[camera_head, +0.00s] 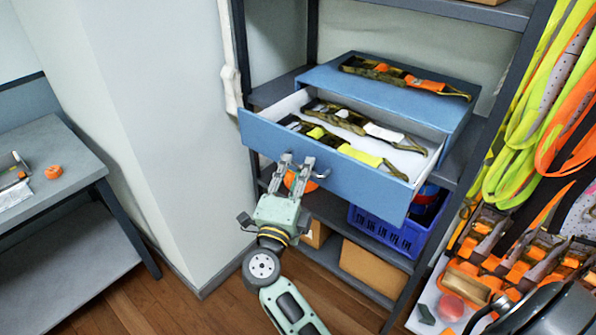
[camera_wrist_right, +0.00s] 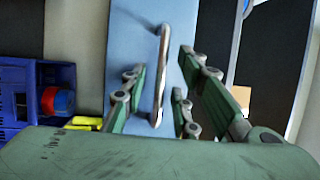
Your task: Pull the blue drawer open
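The blue drawer (camera_head: 330,160) is pulled well out of its blue cabinet (camera_head: 390,88) on the shelf rack. Its white inside shows, with several straps lying in it. A silver bar handle (camera_head: 322,175) is on the drawer front. My right gripper (camera_head: 297,163) is at the drawer front, at this handle. In the right wrist view the handle (camera_wrist_right: 160,75) lies between the spread fingers of the gripper (camera_wrist_right: 165,82), with visible gaps beside it. My left gripper is not in view.
A ratchet strap (camera_head: 405,77) lies on the cabinet top. A blue crate (camera_head: 400,236) and a cardboard box (camera_head: 372,268) are on shelves below. Straps (camera_head: 545,90) hang at the right. A grey table (camera_head: 60,180) stands left; wooden floor lies between.

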